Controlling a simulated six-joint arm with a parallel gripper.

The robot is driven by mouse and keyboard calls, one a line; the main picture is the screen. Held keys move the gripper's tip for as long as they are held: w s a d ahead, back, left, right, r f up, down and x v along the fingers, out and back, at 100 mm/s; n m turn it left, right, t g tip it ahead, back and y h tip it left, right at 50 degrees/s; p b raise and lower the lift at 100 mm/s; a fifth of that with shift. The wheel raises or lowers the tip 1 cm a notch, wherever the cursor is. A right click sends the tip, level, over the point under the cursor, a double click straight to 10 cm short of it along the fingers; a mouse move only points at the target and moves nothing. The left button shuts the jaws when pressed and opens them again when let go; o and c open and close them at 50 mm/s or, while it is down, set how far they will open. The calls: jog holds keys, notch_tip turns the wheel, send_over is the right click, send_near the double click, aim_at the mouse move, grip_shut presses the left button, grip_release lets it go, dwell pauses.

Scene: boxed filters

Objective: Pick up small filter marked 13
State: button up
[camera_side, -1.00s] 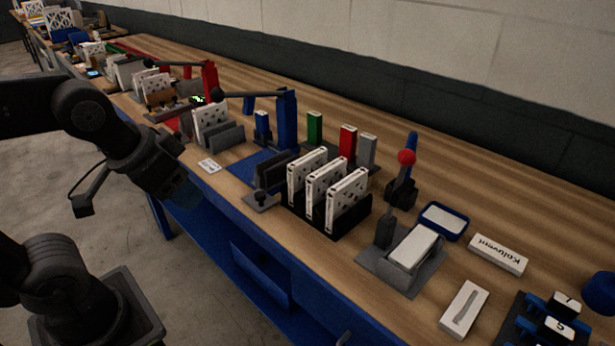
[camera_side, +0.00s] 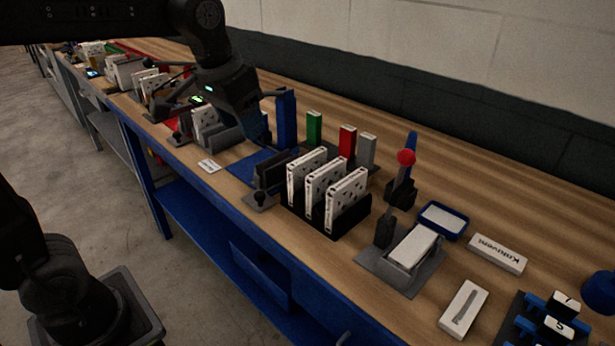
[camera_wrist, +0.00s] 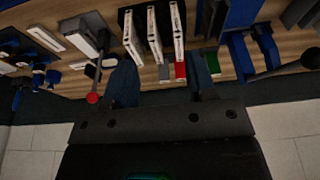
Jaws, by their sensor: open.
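No number 13 can be read in either view, so I cannot tell which piece carries it. Three white filters with dark spots stand upright side by side in a black rack (camera_side: 335,232): a left one (camera_side: 306,175), a middle one (camera_side: 326,185) and a right one (camera_side: 347,199). They also show in the wrist view (camera_wrist: 154,38). Narrow upright boxes stand behind them: green (camera_side: 314,128), red (camera_side: 347,142) and grey (camera_side: 366,151). My gripper (camera_wrist: 162,62) is open; its two fingers show in the wrist view, apart and above the bench. In the side view it hangs left of the blue post.
A blue post (camera_side: 286,118) stands close to my gripper. A red-knobbed lever (camera_side: 406,158), a grey fixture holding a white box (camera_side: 411,246), a blue tray (camera_side: 443,220) and a numbered rack (camera_side: 545,330) lie to the right. Bare wood runs along the back wall.

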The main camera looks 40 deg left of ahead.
jog(key=w+a+f+g, duration=0.1)
jog(key=w+g, duration=0.1)
jog(key=w, duration=0.8)
jog(key=g, duration=0.1)
send_over(307, 156)
notch_tip(307, 156, down, 4)
jog(key=f, duration=0.8)
jog(key=shift+s+d+f, duration=0.2)
jog(key=shift+d+f, duration=0.05)
jog(key=shift+f, duration=0.1)
jog(key=shift+w+a+f, duration=0.1)
jog(key=shift+f, duration=1.25)
jog(key=shift+w+a+f, duration=0.1)
jog(key=shift+f, duration=1.2)
jog(key=shift+c, duration=0.2)
grip_shut()
